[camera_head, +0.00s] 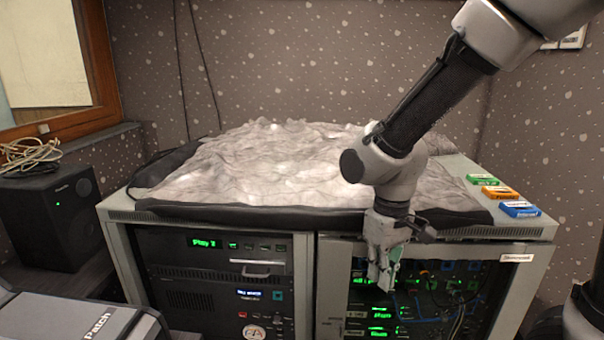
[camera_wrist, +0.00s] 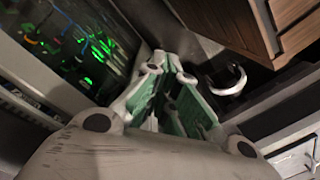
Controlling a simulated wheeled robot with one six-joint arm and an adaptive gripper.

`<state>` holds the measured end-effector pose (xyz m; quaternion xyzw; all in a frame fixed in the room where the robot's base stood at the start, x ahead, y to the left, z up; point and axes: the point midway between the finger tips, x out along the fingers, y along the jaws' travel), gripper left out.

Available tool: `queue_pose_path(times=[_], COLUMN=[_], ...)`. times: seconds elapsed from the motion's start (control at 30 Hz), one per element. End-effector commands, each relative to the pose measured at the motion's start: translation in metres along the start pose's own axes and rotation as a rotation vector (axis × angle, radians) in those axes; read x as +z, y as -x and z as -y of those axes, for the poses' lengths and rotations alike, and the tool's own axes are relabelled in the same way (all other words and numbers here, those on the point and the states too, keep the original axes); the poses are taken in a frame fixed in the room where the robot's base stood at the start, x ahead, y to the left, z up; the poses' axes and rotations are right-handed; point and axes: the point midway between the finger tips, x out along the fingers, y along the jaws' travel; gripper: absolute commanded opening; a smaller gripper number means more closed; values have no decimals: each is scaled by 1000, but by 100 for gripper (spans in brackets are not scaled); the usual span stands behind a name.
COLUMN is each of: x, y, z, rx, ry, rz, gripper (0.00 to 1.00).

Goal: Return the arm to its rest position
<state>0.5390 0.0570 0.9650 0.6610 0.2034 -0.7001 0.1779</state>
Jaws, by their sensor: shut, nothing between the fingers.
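My gripper (camera_head: 386,283) points down in front of the rack cabinet (camera_head: 322,262), near the patch bay with green lights on the right. It is shut and empty. My arm comes in from the upper right and bends at the elbow above the front edge of the cabinet. In the wrist view, the green-lined fingers of my gripper (camera_wrist: 178,108) show in the middle, with nothing held. Whether the fingertips touch the rack front cannot be told.
A crumpled grey cover (camera_head: 270,165) lies on the cabinet top. Green, orange and blue boxes (camera_head: 500,193) sit at its right. A black speaker (camera_head: 62,220) stands left. A case marked Patch (camera_head: 85,318) is at the lower left. Cables (camera_head: 458,300) hang at the patch bay.

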Motion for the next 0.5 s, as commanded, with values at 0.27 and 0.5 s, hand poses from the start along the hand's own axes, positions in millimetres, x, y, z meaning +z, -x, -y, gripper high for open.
queue_pose_path(times=[0.27,0.5], x=[111,164], y=[94,144], z=[-82,-117], rx=[41,110], ry=[-225,-447], rz=[-112,-367], gripper=[0,0])
